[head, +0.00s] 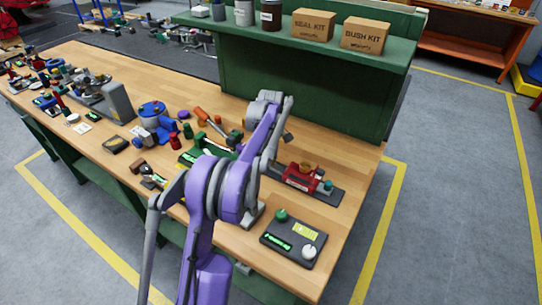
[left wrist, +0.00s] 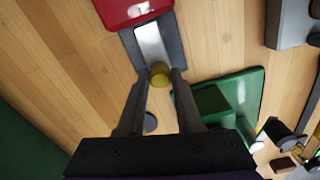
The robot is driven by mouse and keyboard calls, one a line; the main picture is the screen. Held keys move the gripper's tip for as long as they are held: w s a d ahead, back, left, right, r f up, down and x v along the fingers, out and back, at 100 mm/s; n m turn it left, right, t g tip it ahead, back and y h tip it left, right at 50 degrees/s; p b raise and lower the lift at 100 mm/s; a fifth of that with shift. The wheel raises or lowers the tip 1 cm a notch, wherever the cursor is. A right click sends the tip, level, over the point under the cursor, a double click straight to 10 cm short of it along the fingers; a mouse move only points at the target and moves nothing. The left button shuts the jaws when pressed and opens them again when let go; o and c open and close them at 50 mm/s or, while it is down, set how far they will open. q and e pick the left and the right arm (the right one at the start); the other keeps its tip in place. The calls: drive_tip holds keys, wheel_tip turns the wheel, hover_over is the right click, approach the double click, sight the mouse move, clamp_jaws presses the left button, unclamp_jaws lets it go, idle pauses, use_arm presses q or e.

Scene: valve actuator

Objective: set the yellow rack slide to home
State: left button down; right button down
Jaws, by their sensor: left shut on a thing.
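In the left wrist view, a yellow knob (left wrist: 159,74) stands at the near end of a silver slide strip (left wrist: 151,45), which runs out from a red housing (left wrist: 130,10) on a dark base. My left gripper (left wrist: 160,78) has its two fingers on either side of the knob and is shut on it. In the head view the red housing (head: 299,177) sits on the right part of the bench, with an orange-yellow cap on top and a teal knob at its right end. My purple left arm hides much of the gripped end there. My right gripper is not in view.
A green fixture (left wrist: 215,103) lies close beside the gripper. A dark control box (head: 294,238) with knobs and a green display sits at the bench's front right. A green shelf unit (head: 300,80) stands behind. Several other devices crowd the bench's left part.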

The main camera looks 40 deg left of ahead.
sight(280, 168)
use_arm(q)
drive_tip(key=d, duration=0.4)
drive_tip(key=shift+w, duration=0.2)
drive_tip(key=c, duration=0.6)
unclamp_jaws()
drive_tip(key=shift+a, duration=0.1)
drive_tip(key=shift+r, duration=0.3)
wheel_tip(280, 168, up, 10)
drive_tip(key=shift+r, duration=0.15)
